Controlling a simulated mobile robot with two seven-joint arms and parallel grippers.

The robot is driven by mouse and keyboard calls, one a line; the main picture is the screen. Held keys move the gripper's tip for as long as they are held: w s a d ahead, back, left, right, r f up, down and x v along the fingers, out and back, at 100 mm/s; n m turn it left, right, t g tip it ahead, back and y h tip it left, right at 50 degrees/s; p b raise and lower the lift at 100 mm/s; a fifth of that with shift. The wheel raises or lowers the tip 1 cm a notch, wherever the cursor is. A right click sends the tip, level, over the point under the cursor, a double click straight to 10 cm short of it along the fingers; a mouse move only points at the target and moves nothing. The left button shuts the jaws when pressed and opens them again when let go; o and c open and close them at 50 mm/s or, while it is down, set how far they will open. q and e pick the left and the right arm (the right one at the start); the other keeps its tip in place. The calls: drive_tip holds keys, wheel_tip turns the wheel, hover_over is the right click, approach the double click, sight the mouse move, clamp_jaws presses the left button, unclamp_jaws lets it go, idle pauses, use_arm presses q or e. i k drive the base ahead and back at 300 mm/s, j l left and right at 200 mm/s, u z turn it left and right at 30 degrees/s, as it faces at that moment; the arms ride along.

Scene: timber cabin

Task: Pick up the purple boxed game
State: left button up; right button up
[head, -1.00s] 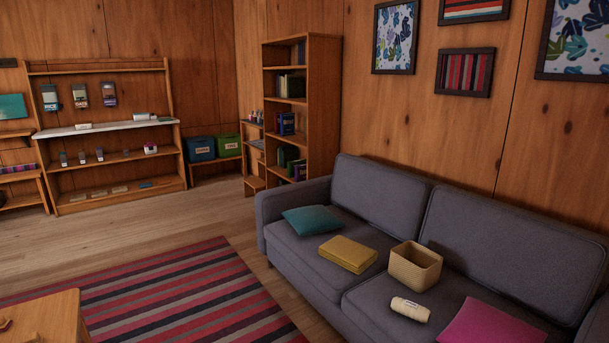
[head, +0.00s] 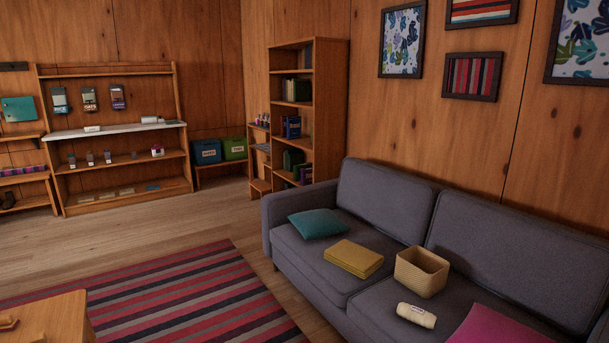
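I cannot make out a purple boxed game in the head view. Neither of my grippers is in view.
A grey sofa (head: 385,208) along the right wall holds a teal cushion (head: 318,223), a yellow folded item (head: 353,257), a woven basket (head: 421,271), a cream roll (head: 416,316) and a magenta cushion (head: 497,327). A wooden table (head: 50,318) is front left. Striped rug (head: 170,300) and floor look clear.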

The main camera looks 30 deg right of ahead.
sight(306, 174)
drive_tip(key=i+l+z, duration=0.2)
drive_tip(key=i, duration=0.2)
drive_tip(key=i+z, duration=0.2)
drive_tip(key=i, duration=0.15)
drive_tip(key=i+l+z, duration=0.1)
drive_tip(key=i, duration=1.2)
drive_tip(key=i+l+u, duration=0.2)
drive_tip(key=i, duration=1.1)
drive_tip(key=i+u, duration=0.25)
drive_tip(key=i, duration=1)
drive_tip(key=i+z, duration=0.1)
drive_tip(key=i, duration=0.5)
drive_tip(key=i+j, duration=0.15)
drive_tip(key=i, duration=0.5)
drive_tip(key=i+l+z, duration=0.15)
drive_tip(key=i+z, duration=0.7)
drive_tip(key=i+j+z, duration=0.1)
drive_tip(key=i+z, duration=0.35)
drive_tip(key=i+l+z, duration=0.1)
drive_tip(key=i+z, duration=0.35)
drive_tip(key=i+j+z, duration=0.1)
drive_tip(key=i+z, duration=0.4)
drive_tip(key=i+j+z, duration=0.25)
drive_tip(key=i+z, duration=0.2)
